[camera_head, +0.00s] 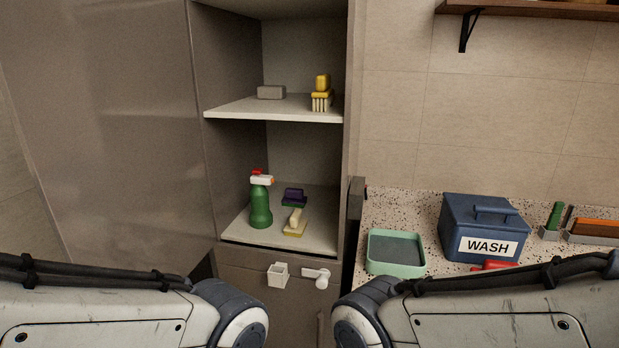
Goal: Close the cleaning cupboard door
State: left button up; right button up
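The cleaning cupboard (345,130) stands open in the middle of the head view, with its shelves exposed. A large glossy grey-brown panel (110,130) runs from the cupboard's left edge toward the left of the picture. It looks like the door, swung wide open. No handle shows on it. My two arms cross the bottom of the view from the left and right, and only their links and joints show. Both grippers are out of view.
Inside the cupboard are a green spray bottle (260,205), brushes (294,222) and a yellow brush (321,95). White fittings (316,276) sit on the lower front. At right, a speckled counter (400,208) holds a blue WASH box (486,222) and green tray (396,267).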

aim_at(99, 95)
jog(key=u, duration=0.5)
jog(key=k, duration=1.25)
jog(key=u, duration=1)
jog(key=i, duration=1.2)
jog(key=z, duration=0.85)
jog(key=i, duration=0.35)
jog(key=z, duration=0.5)
